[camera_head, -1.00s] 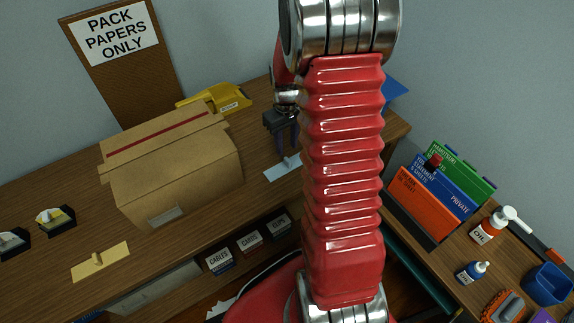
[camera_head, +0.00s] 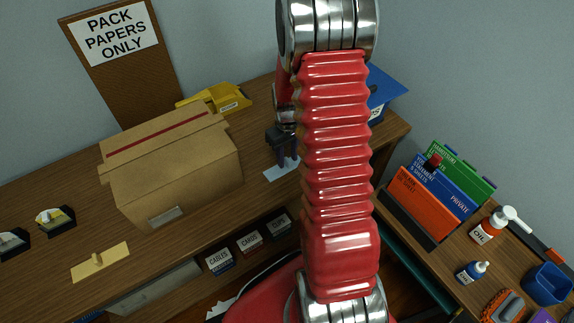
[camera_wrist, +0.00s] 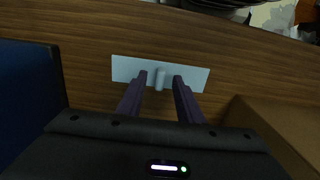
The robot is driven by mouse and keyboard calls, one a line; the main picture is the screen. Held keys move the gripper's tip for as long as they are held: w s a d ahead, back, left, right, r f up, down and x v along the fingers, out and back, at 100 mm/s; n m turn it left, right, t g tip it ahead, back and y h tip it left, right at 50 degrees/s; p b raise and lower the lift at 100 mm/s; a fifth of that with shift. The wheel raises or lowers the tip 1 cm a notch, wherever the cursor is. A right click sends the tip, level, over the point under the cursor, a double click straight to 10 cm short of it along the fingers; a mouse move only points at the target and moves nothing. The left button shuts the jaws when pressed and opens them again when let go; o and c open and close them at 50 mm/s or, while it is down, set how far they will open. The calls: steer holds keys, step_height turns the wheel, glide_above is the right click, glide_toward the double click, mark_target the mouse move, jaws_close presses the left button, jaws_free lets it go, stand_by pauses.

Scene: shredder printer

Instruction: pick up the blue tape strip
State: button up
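The pale blue tape strip (camera_head: 277,173) lies flat on the wooden desk, partly covered by my gripper and arm in the head view. In the wrist view the strip (camera_wrist: 195,77) shows nearly whole, with a small upright knob (camera_wrist: 160,79) at its middle. My gripper (camera_head: 289,164) points down over the strip. In the wrist view my gripper (camera_wrist: 160,79) is open, its two dark fingers on either side of the knob with gaps between. I cannot tell how far the fingertips are above the strip.
A cardboard box (camera_head: 185,175) stands left of the gripper. A blue tray (camera_head: 388,88) stands behind my arm at the right. A yellow tape strip (camera_head: 100,262) lies at the front left, and a yellow tray (camera_head: 222,98) sits at the back. The desk's front edge is close to the blue strip.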

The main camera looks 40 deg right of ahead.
steer(key=shift+f, duration=0.55)
steer(key=shift+c, duration=0.6)
jaws_close()
